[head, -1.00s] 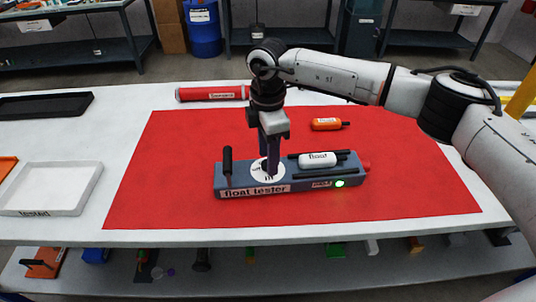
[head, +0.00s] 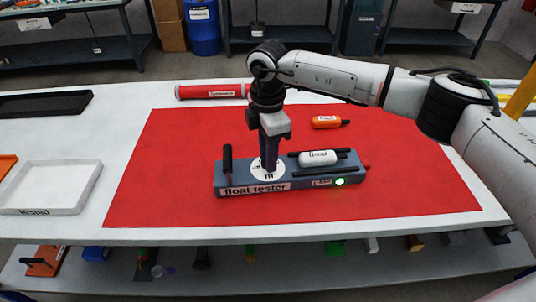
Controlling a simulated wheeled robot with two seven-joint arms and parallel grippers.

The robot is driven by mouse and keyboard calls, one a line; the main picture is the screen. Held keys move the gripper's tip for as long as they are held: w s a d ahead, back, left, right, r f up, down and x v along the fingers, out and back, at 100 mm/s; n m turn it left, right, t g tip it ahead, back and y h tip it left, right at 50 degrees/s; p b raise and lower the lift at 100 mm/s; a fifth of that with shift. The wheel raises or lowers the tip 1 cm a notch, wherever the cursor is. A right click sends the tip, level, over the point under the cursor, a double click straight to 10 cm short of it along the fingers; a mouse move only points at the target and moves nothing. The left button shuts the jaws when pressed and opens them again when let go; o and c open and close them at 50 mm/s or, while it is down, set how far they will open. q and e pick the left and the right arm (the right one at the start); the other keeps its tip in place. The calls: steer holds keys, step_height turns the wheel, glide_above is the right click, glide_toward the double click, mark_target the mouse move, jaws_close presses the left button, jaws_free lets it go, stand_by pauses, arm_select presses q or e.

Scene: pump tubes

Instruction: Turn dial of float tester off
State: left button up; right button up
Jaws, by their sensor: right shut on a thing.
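The float tester (head: 300,184) is a grey-blue box on the red mat (head: 400,195). A white dial plate (head: 258,174) with dark marks is on its top, left of the middle. My right gripper (head: 269,172) points straight down at the dial, shut on the dial's knob, which the fingers hide. A white float (head: 318,158) lies between dark bars on the tester's right part. A green light (head: 340,182) glows on the front face. A dark upright handle (head: 228,165) stands at the tester's left end. My left gripper is not in view.
An orange float (head: 326,122) lies on the mat behind the tester. A red tube (head: 212,92) lies at the mat's back edge. A white tray marked tested (head: 85,190) and a black tray (head: 45,104) are at the left. The mat's front is clear.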

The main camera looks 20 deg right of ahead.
steer(key=n+b, duration=0.1)
steer(key=n, duration=0.5)
steer(key=shift+b, duration=0.35)
steer(key=n+b, duration=0.1)
steer(key=n, duration=0.5)
steer(key=shift+n, duration=0.4)
steer(key=n+b, duration=0.1)
steer(key=n, duration=0.4)
steer(key=shift+b, duration=0.35)
steer(key=n, duration=0.4)
steer(key=shift+b, duration=0.3)
steer(key=n, duration=0.4)
steer(key=shift+n+b, duration=0.3)
steer(key=o, duration=1)
